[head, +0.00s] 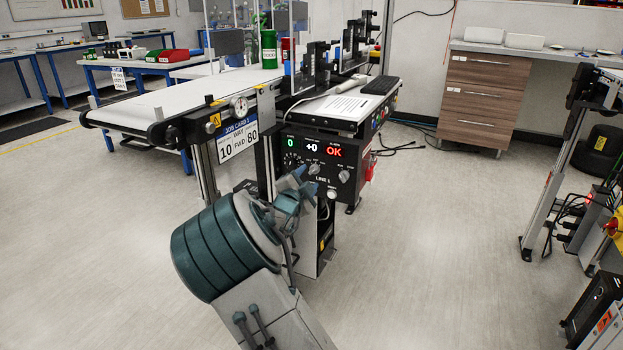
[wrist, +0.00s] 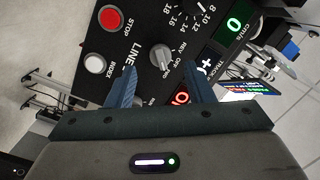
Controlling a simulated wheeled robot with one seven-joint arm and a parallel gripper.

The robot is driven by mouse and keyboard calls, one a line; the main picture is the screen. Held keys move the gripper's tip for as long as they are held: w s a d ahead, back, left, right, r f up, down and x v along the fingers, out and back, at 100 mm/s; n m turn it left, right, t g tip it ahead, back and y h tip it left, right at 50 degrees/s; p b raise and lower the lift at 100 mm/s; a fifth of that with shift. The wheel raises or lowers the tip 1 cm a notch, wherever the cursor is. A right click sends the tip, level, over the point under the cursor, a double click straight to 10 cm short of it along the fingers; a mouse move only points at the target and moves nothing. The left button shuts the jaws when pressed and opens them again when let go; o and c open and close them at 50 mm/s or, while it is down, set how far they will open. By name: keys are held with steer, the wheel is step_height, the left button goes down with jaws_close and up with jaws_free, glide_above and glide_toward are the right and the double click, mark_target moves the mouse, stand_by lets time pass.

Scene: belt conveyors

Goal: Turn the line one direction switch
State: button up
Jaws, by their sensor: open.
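The line one direction switch is a grey knob marked REV, OFF and FWD on the black control panel. It shows in the wrist view (wrist: 159,53) and, small, in the head view (head: 314,169). Its handle looks slanted in the wrist view; I cannot tell for certain which mark it points to. My gripper (wrist: 160,77) is open, one finger on each side of the knob's lower end in the wrist view, with nothing held. In the head view my gripper (head: 305,182) is at the panel's front; I cannot tell whether it touches the knob.
The panel's displays read 0, +0 and OK. The white conveyor belt (head: 190,98) is above left.

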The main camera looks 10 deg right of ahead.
mark_target(312, 172)
steer(key=shift+x, duration=1.8)
steer(key=c, duration=1)
